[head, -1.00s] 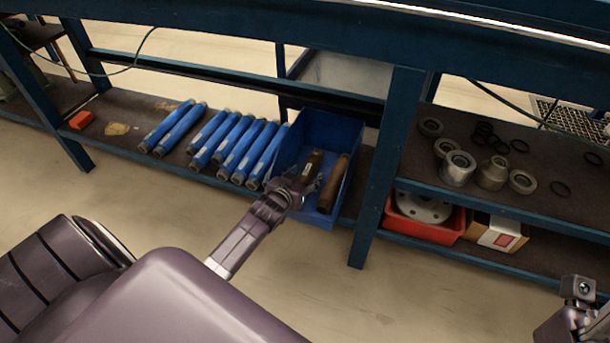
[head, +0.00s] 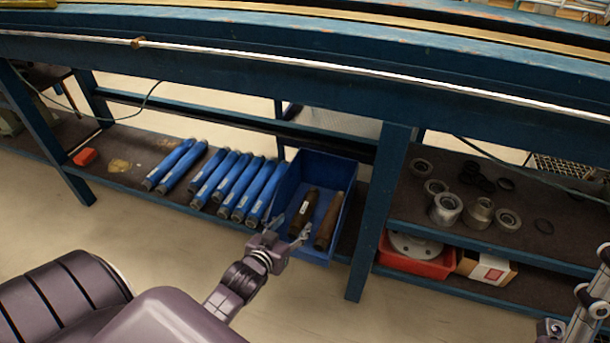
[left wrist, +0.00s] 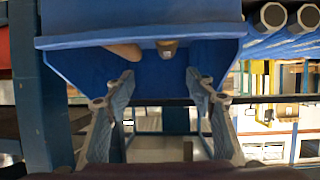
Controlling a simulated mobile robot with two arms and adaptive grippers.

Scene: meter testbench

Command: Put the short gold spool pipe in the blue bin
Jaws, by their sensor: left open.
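The blue bin (head: 283,197) stands on the lower shelf, left of a bench leg; its wall also shows in the left wrist view (left wrist: 85,62). Two brownish-gold pipes lie inside, side by side: one with a white label (head: 303,212) on the left, a plainer one (head: 330,220) on the right. I cannot tell for sure which is the short spool pipe. My left gripper (head: 289,229) is open and empty at the bin's front edge. My right arm shows partly at the right edge; its jaws are unclear.
Several blue pipes (head: 228,183) lie left of the bin. A red block (head: 85,156) is further left. Right of the bench leg (head: 377,225) are metal fittings (head: 446,208), a red tray (head: 440,266) and a white box (head: 487,268). The floor in front is clear.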

